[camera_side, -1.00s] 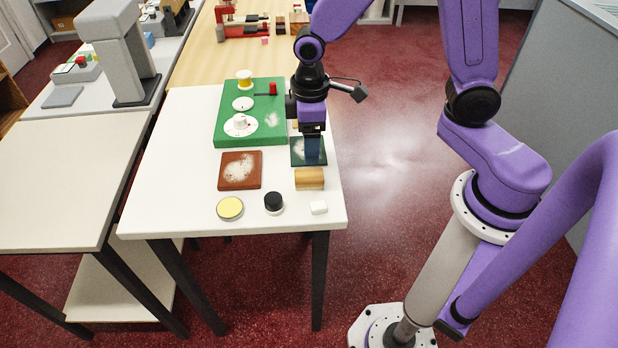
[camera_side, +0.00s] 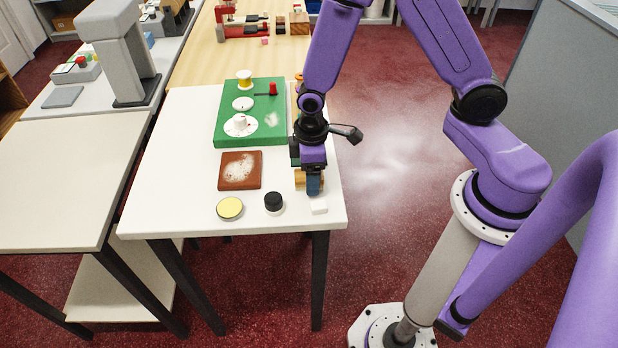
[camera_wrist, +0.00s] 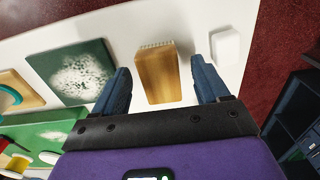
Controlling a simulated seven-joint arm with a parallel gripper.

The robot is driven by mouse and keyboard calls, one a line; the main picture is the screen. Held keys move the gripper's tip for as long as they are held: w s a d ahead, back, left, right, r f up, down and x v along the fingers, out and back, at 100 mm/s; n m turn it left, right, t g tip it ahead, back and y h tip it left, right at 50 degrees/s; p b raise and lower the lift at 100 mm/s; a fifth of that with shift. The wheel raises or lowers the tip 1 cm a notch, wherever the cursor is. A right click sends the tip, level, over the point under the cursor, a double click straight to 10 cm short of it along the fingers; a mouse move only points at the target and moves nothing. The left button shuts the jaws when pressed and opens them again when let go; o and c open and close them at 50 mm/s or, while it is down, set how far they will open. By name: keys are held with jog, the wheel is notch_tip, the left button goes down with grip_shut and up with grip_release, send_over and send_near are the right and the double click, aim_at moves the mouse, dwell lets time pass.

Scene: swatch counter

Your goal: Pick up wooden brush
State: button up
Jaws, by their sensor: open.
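The wooden brush (camera_wrist: 158,76) is a tan block with pale bristles along one edge. It lies on the white table and sits between the two open fingers of my gripper (camera_wrist: 161,88) in the wrist view, with a gap on each side. In the side view my gripper (camera_side: 312,188) is down over the brush (camera_side: 299,181), which is partly hidden behind the fingers. I cannot tell how far the fingertips are above the tabletop.
A white block (camera_side: 318,207) lies close in front of the brush. A black-capped jar (camera_side: 273,201), a yellow-topped tin (camera_side: 230,208) and a brown swatch (camera_side: 240,171) lie to the left. A dark green swatch (camera_wrist: 75,75) and a green board (camera_side: 228,137) are behind.

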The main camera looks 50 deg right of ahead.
jog(key=shift+f, duration=0.35)
jog(key=c, duration=1.1)
jog(key=shift+o, duration=0.2)
jog(key=shift+r, duration=0.1)
jog(key=shift+r, duration=0.45)
notch_tip(320, 180, up, 2)
jog(key=shift+r, duration=0.1)
jog(key=s+d+r, duration=0.3)
jog(key=s+r, duration=0.6)
jog(key=s, duration=0.4)
jog(key=shift+s+d+r, duration=0.25)
jog(key=shift+d+r, duration=0.15)
